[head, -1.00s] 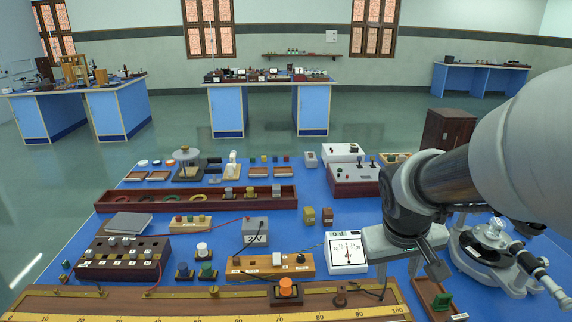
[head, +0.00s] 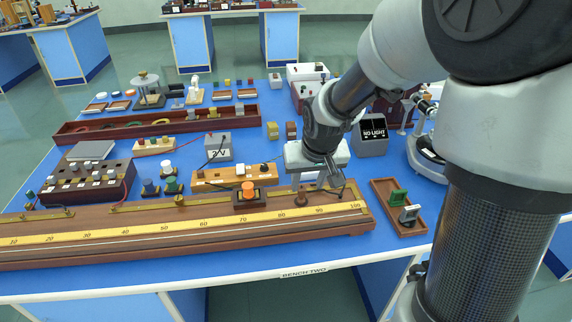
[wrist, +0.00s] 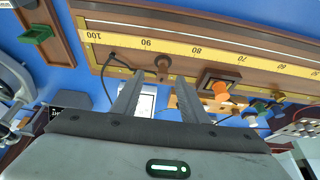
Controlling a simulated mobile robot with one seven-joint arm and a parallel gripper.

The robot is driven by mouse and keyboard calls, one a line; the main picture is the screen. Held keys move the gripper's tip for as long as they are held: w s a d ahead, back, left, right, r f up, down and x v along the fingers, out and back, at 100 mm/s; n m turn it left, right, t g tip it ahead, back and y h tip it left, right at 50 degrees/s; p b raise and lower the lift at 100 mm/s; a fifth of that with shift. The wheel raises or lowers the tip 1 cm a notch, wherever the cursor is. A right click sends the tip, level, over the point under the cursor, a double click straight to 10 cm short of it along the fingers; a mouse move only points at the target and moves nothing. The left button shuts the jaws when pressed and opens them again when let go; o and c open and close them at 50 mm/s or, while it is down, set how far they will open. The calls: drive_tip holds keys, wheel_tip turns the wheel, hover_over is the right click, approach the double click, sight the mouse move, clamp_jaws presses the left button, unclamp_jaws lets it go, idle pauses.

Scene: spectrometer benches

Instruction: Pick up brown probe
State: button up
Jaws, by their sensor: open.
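The brown probe (head: 301,198) is a small dark brown knob on a wider round foot. It stands on the wooden metre board (head: 150,239), behind the yellow scale near the 85 to 90 marks. In the wrist view the probe (wrist: 163,64) shows just beyond my fingertips, in line with the gap between them. My gripper (head: 325,182) is open and empty, pointing down above the right end of the board, beside the probe in the head view. The wrist view also shows both fingers of my gripper (wrist: 159,82) apart.
A dark block with an orange knob (head: 248,195) stands left of the probe on the board. A black wire runs near the probe to the board's right end. A brown tray (head: 400,222) with green and grey holders lies to the right. The white meter is largely hidden behind my gripper.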

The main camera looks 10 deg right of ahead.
sight(302, 189)
drive_tip(key=x, duration=0.2)
drive_tip(key=b+x, duration=0.1)
drive_tip(key=x, duration=0.2)
drive_tip(key=b+x, duration=0.1)
drive_tip(key=x, duration=0.1)
drive_tip(key=shift+w+a+f, duration=0.15)
drive_tip(key=shift+w+a, duration=0.15)
drive_tip(key=shift+w, duration=0.25)
clamp_jaws()
